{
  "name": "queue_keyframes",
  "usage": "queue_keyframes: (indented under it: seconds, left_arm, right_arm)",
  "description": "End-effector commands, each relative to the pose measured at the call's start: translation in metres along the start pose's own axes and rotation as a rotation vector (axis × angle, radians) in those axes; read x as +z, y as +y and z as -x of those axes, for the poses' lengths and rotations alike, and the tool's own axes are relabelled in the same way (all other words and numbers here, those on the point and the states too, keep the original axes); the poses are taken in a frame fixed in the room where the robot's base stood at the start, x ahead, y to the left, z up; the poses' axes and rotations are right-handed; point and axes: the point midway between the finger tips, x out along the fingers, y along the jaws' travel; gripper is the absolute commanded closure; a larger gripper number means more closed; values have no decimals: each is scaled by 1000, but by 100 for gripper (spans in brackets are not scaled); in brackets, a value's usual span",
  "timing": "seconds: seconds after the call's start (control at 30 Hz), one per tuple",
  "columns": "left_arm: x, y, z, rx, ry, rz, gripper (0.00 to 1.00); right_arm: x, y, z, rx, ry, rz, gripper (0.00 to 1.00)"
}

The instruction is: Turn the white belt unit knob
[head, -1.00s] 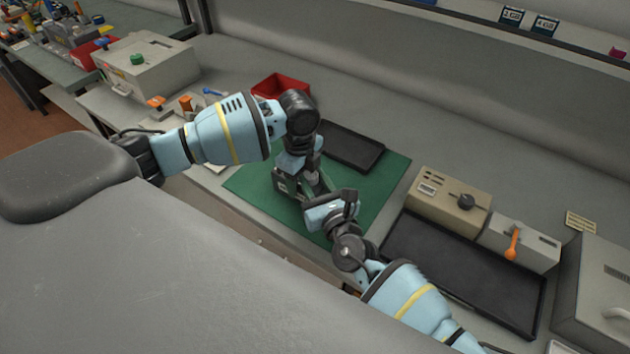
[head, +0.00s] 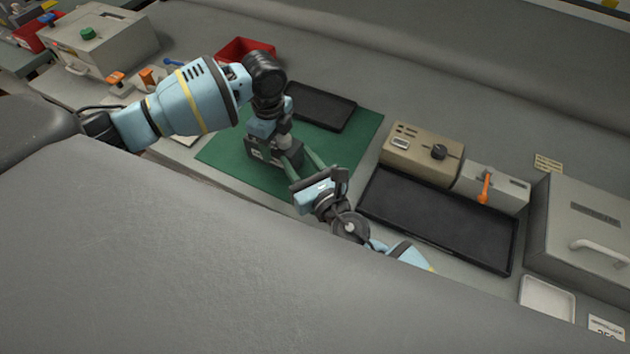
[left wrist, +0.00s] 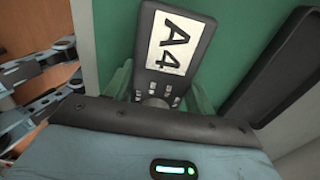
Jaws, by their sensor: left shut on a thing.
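In the left wrist view a dark grey block with a white A4 label (left wrist: 172,45) lies against the green background. My left gripper (left wrist: 160,92) has its fingers on both sides of the block and is shut on it. In the head view my two grippers meet over the green mat (head: 228,160). My right gripper (head: 305,165) is close by, partly overlapped, and its jaw state is unclear.
A beige box with a black knob (head: 438,152) and a pale box with an orange lever (head: 485,188) stand right of the mat. An empty black tray (head: 440,222) lies before them. A smaller dark tray (head: 320,105) and a red bin (head: 243,50) are behind.

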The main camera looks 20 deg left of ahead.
Motion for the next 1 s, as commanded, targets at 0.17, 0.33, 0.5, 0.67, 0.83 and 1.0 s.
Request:
queue_keyframes:
  seconds: [0.17,0.33,0.5,0.67,0.83,1.0]
  left_arm:
    - [0,0,0,-2,1,0,83]
    - [0,0,1,-1,0,0,83]
    - [0,0,1,-1,0,0,83]
    - [0,0,1,-1,0,0,83]
    - [0,0,1,-1,0,0,83]
    - [0,0,1,-1,0,0,83]
  right_arm:
    - [0,0,28,2,-1,3,60]
    - [0,0,50,2,0,2,60]
    - [1,0,63,2,0,2,60]
    - [1,1,66,2,-1,1,60]
    - [1,1,66,2,-1,1,60]
    - [1,0,65,6,-3,3,60]
